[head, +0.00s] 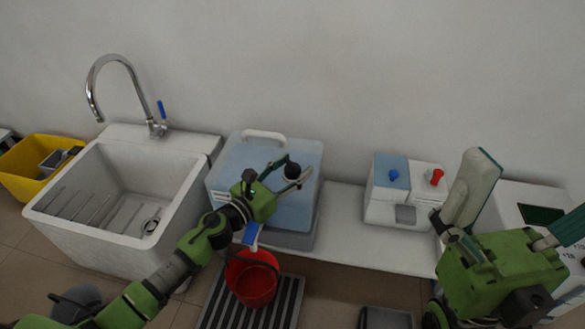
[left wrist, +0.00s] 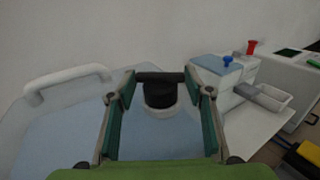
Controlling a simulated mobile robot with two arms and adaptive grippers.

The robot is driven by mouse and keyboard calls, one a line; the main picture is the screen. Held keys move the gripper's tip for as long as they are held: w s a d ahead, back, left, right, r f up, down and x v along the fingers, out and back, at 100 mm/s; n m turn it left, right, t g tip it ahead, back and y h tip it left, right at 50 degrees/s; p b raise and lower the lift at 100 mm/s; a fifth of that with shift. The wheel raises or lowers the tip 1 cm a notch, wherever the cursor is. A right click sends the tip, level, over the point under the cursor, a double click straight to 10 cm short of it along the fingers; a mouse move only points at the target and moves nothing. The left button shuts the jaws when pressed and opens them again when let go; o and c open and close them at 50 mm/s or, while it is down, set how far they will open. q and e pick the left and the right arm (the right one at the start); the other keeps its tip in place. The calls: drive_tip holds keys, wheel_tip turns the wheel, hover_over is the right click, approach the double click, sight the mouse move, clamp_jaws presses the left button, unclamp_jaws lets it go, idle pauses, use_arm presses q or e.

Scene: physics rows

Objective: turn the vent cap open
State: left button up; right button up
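The vent cap (head: 291,170) is a round black knob on top of a blue container (head: 228,178). In the left wrist view the black cap (left wrist: 159,95) stands on a pale collar, with a dark bar across its top. My left gripper (head: 296,166) is over the container top. Its fingers are spread, with the cap between them near the tips. In the left wrist view the gripper (left wrist: 160,84) has one finger on each side of the cap; I cannot tell whether they touch it. My right gripper (head: 518,208) is at the right, raised, its fingers wide apart and empty.
The container has a white handle (head: 264,136) and a blue tap (head: 251,234) above a red bucket (head: 254,283). A sink (head: 75,235) stands at left. A box (head: 408,178) with blue and red knobs stands at right on the white bench (head: 343,222), beyond a clear stretch.

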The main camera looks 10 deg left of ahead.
use_arm(q)
drive_tip(key=v, duration=1.2)
drive_tip(key=shift+d, duration=0.1)
